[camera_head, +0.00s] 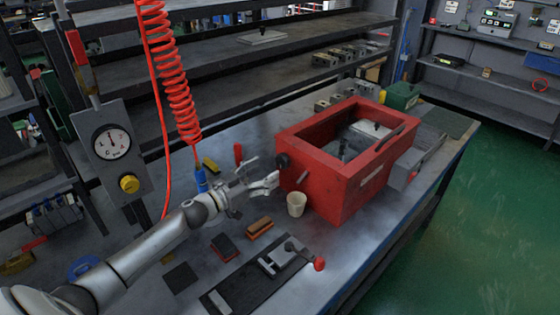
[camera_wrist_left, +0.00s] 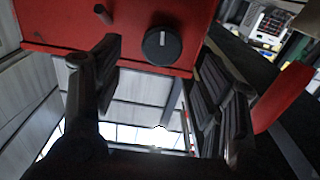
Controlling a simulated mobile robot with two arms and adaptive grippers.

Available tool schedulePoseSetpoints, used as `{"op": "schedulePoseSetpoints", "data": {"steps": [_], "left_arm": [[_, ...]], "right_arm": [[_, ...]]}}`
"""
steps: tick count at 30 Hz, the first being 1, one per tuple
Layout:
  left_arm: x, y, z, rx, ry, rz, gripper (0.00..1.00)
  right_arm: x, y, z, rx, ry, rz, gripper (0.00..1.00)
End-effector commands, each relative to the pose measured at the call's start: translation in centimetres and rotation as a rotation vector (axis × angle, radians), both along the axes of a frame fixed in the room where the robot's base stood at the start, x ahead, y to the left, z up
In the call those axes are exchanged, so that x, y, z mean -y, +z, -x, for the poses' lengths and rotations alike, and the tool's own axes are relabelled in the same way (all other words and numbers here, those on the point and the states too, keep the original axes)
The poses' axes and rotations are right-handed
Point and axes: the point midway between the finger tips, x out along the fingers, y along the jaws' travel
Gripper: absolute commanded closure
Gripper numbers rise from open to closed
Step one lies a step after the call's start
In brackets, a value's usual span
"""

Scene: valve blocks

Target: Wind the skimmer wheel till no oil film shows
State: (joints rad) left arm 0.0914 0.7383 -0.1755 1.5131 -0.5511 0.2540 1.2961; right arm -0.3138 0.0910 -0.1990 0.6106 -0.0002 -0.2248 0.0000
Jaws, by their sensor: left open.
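The red open-topped tank (camera_head: 345,172) stands on the workbench. On its left side is a round black knob (camera_head: 283,160), perhaps the skimmer wheel. In the left wrist view the knob (camera_wrist_left: 162,45) shows a white mark, with a short spout or peg (camera_wrist_left: 103,14) to its left. My left gripper (camera_head: 262,182) is open beside that wall, just left of and below the knob in the head view. In the wrist view the knob lies between the fingers, and no contact shows. Grey parts show inside the tank; I cannot tell whether oil film is there. My right gripper is out of view.
A pale cup (camera_head: 297,204) stands close by my left gripper, under the spout. A red coiled hose (camera_head: 178,85) hangs behind my arm. A gauge panel (camera_head: 115,150) is at left. Brushes and a clamp plate (camera_head: 262,283) lie in front.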

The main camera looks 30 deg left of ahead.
Motion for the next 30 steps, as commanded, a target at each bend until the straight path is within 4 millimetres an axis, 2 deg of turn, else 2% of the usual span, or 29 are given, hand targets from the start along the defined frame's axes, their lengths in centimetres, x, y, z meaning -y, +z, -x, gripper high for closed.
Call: {"op": "schedulePoseSetpoints", "data": {"steps": [6,12,18,26,30], "left_arm": [[1.2,0.2,-3.5,0.002,0.000,0.002,0.35],[2.0,0.1,-5.7,0.001,0.001,0.000,0.35],[2.3,0.0,-6.5,-0.001,0.000,-0.001,0.35],[2.3,0.0,-6.6,-0.001,-0.001,-0.001,0.35],[2.3,0.0,-6.6,-0.001,-0.001,-0.001,0.53]], "right_arm": [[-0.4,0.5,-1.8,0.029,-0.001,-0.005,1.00],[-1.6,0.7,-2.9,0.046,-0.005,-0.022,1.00],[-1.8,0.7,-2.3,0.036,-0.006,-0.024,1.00],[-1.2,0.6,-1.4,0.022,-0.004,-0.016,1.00],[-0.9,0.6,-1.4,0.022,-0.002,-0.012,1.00]]}}
